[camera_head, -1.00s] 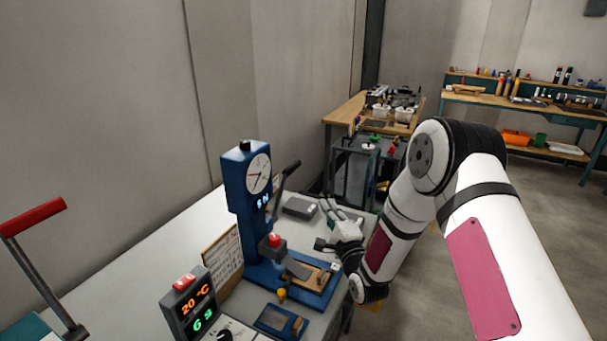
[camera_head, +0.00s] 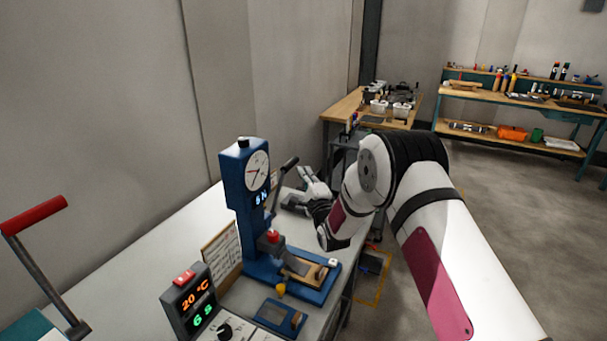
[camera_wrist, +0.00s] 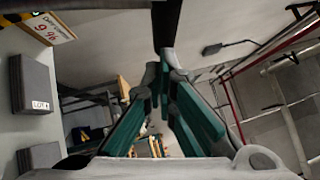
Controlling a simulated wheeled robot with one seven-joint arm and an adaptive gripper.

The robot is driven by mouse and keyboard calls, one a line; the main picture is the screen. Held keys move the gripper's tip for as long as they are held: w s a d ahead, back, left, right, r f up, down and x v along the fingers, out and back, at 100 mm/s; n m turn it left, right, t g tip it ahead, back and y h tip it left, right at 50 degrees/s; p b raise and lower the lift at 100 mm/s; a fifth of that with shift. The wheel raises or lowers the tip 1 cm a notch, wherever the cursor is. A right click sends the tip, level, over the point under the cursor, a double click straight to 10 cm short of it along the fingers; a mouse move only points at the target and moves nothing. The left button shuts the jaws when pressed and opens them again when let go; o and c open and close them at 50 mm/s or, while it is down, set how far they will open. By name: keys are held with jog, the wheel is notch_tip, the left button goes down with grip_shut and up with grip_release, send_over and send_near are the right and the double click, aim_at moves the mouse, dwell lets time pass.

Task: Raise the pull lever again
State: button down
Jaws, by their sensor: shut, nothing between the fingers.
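A blue press-like device (camera_head: 243,205) with a round dial stands on the grey bench in the head view. A lever with a black handle (camera_head: 288,165) rises from its right side, slanting up to the right. A second lever with a red handle (camera_head: 35,215) stands tilted at the far left. My gripper (camera_head: 306,175) is just right of the black handle in the picture; a gap shows between them. In the wrist view the gripper (camera_wrist: 170,75) is shut and empty, its teal-padded fingers together. I cannot tell whether the dark bar above the fingers is the lever.
A readout box (camera_head: 190,300) with a red button stands in front of the blue device. A sign board (camera_head: 221,255) leans beside it. A grey box labelled LOT (camera_wrist: 33,84) shows in the wrist view. Farther benches (camera_head: 520,100) stand at the back right, with open floor before them.

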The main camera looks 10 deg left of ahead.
jog(key=shift+a, duration=0.2)
jog(key=w+a+r+n+g+b, duration=0.2)
jog(key=a+r+b, duration=0.1)
jog(key=a, duration=0.3)
jog(key=shift+w+a+h, duration=0.25)
jog(key=shift+a+h, duration=0.05)
jog(key=shift+a, duration=0.1)
jog(key=shift+d+f, duration=0.1)
jog(key=shift+d, duration=0.05)
